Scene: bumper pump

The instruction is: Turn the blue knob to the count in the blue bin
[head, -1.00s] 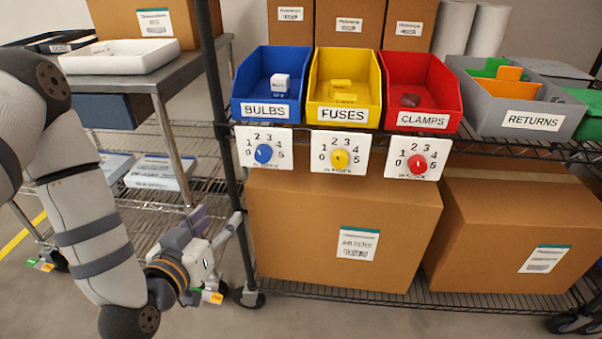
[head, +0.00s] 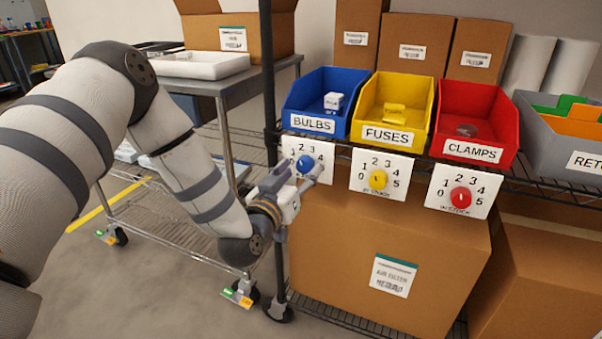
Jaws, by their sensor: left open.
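The blue bin (head: 318,106), labelled BULBS, stands at the left of the bin row. One small white box (head: 333,101) shows inside; the front wall hides part of its floor. The blue knob (head: 305,165) sits on a white dial plate (head: 325,152) numbered 0 to 5 below that bin. I cannot read its pointer clearly. My left gripper (head: 302,173) is open, its fingers in front of the lower part of this plate, close to the knob. I cannot tell whether they touch it. My right gripper is out of view.
A yellow knob (head: 378,179) and a red knob (head: 461,197) sit on dials to the right, below the yellow bin (head: 391,112) and red bin (head: 476,127). A large carton (head: 400,235) fills the shelf below. A dark rack post (head: 270,80) stands just left of the blue dial.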

